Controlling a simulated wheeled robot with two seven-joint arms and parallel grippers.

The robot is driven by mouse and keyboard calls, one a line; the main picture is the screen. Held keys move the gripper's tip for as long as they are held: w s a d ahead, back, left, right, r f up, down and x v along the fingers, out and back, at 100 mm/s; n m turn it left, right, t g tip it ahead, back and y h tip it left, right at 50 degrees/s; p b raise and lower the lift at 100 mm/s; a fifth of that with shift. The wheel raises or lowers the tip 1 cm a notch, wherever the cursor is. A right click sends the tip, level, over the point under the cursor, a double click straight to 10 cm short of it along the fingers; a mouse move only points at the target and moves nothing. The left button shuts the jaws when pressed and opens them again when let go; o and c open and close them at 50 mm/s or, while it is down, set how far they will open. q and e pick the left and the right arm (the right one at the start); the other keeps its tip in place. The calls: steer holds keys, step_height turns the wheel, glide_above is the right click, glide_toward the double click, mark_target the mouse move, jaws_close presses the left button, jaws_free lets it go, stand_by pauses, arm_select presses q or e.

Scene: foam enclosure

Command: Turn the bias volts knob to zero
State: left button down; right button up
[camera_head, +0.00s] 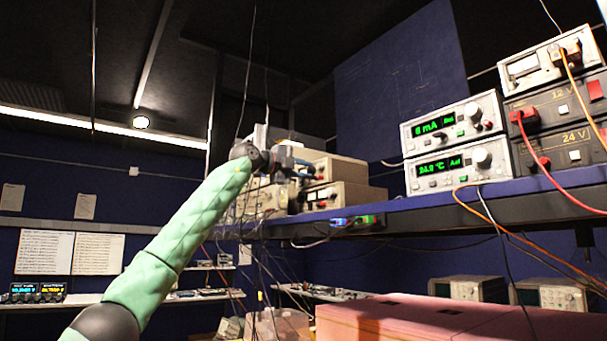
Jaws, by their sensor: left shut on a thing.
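My left arm, in a green sleeve, reaches up from the bottom left to the shelf. My left gripper (300,170) is small and dark at its end, in front of the upper beige instrument (342,170). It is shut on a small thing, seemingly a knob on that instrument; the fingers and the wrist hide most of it. The bias volts label and the knob's pointer cannot be read from here. My right gripper is not in view.
A second beige instrument (350,194) sits below. Two units with green displays (437,122) and power supplies (552,110) with red and orange cables stand right on the blue shelf (430,203). Pink foam blocks (400,322) lie below. Thin wires hang near my wrist.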

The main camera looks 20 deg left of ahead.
arm_select(q)
steer(key=shift+a+r+n, duration=0.1)
steer(key=shift+a+n, duration=0.05)
steer(key=shift+n, duration=0.45)
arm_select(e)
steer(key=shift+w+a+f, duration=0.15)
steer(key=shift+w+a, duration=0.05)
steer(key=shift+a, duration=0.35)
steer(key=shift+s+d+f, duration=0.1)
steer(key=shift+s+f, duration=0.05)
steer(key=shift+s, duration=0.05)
arm_select(q)
steer(key=c, duration=1.5)
jaws_free()
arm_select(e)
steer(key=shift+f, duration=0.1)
